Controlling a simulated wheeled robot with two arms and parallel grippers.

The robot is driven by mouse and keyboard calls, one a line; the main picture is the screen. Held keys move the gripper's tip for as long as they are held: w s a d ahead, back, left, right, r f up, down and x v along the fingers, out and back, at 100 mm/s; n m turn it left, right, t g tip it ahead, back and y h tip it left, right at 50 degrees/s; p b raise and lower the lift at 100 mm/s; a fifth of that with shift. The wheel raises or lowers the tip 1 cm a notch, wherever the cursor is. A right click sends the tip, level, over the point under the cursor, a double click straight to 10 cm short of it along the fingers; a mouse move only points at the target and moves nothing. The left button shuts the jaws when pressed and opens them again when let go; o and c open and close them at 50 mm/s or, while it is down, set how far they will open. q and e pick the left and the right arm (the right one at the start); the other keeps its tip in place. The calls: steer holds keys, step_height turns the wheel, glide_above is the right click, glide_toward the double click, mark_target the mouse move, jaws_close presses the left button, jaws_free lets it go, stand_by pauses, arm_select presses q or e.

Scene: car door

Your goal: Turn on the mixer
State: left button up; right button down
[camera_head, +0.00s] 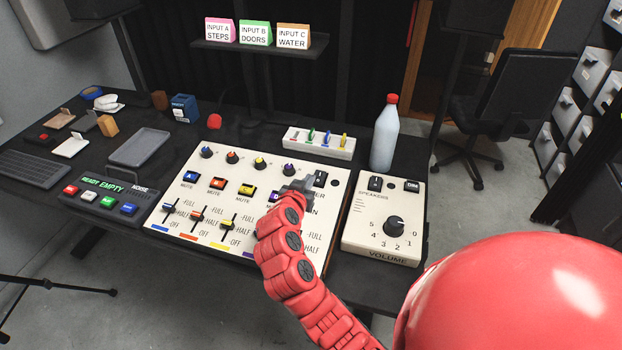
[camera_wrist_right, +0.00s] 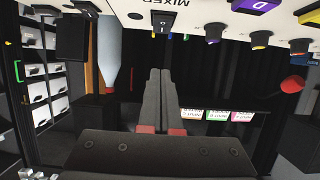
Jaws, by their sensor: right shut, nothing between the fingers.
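The mixer (camera_head: 190,205) is a white panel on the dark desk, with knobs, coloured mute buttons and sliders. A black rocker switch (camera_head: 320,179) sits at its upper right corner; whether it is on or off is unclear. The switch also shows upside down beside the word MIXER in the right wrist view (camera_wrist_right: 161,21). My right gripper (camera_head: 302,186) is shut and empty, over the right part of the mixer, just left of and below the switch. Its fingers (camera_wrist_right: 160,75) point toward the switch, with a visible gap. The arm hides part of the mixer's right columns. My left gripper is out of view.
A speaker volume box (camera_head: 384,225) stands right of the mixer, with a bottle (camera_head: 384,138) behind it. A white slider box (camera_head: 318,143) is behind the mixer. A button box (camera_head: 105,202) and tray (camera_head: 140,147) are left. Labelled cards stand on a shelf (camera_head: 255,48) behind.

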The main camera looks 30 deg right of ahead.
steer(key=p, duration=0.2)
glide_above(320, 176)
steer(key=s+a, duration=0.2)
steer(key=a, duration=0.1)
step_height(320, 176, down, 2)
steer(key=shift+s+d+f, duration=0.15)
steer(key=shift+f, duration=0.1)
steer(key=shift+w+d+f, duration=0.2)
steer(key=shift+f, duration=0.4)
steer(key=shift+w+d+f, duration=0.15)
steer(key=shift+f, duration=0.4)
steer(key=shift+w+d+f+p, duration=0.2)
steer(key=shift+f+p, duration=0.15)
steer(key=shift+f, duration=0.4)
steer(key=shift+w+d+g+y+p, duration=0.15)
steer(key=shift+d+g+y+p, duration=0.2)
steer(key=shift+p, duration=0.2)
steer(key=shift+a+f, duration=0.15)
steer(key=shift+w+d+r+b, duration=0.35)
steer(key=shift+w+d+b, duration=0.1)
steer(key=shift+d+b, duration=0.1)
